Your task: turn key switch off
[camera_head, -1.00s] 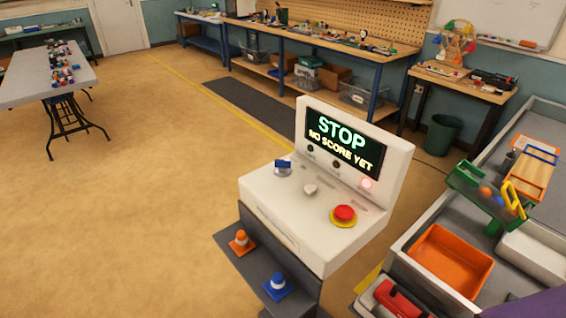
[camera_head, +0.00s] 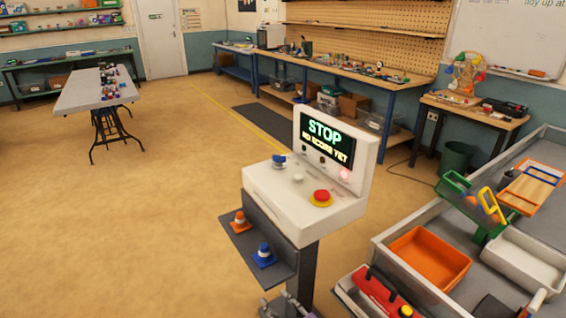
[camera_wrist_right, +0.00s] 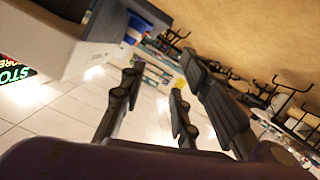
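The white control console (camera_head: 290,217) stands in the middle of the head view. Its blue-topped key switch (camera_head: 278,161) sits at the back left of the sloping panel, with nothing touching it. The screen (camera_head: 326,137) reads STOP and NO SCORE YET.
The panel also has a grey knob (camera_head: 298,178) and a red button (camera_head: 321,196).

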